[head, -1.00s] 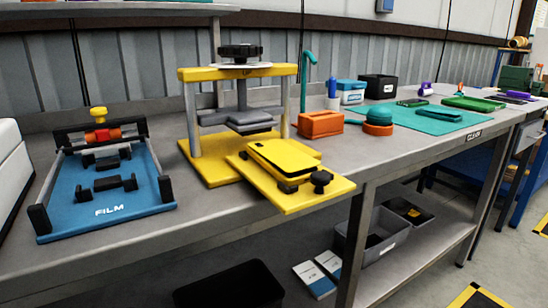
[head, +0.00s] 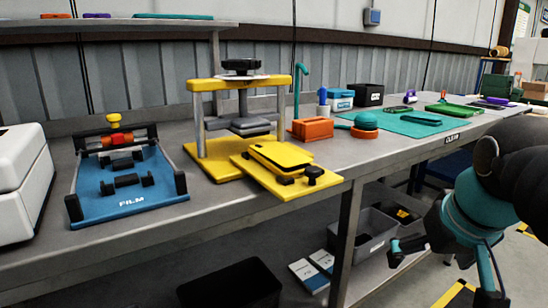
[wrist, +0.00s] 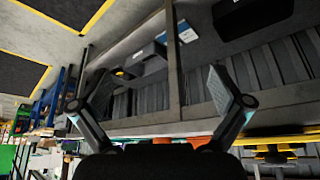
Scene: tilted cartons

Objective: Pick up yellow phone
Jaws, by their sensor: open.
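The yellow phone (head: 281,155) lies on the yellow sliding plate (head: 268,180) at the front of the yellow press (head: 240,85). Black clamps and a black knob stand beside the phone. My gripper (head: 420,255) hangs in front of the bench, to the right of the press and lower than the benchtop. In the wrist view my gripper (wrist: 165,92) has its fingers spread wide with nothing between them. The phone cannot be made out in the wrist view, which looks toward the bench's lower shelf and appears upside down.
A blue film fixture (head: 130,185) stands left of the press. An orange block (head: 312,130) and a teal mat (head: 410,124) lie to the right. A grey bin (head: 350,237) is on the lower shelf, and a black bin (head: 230,284) sits below the bench.

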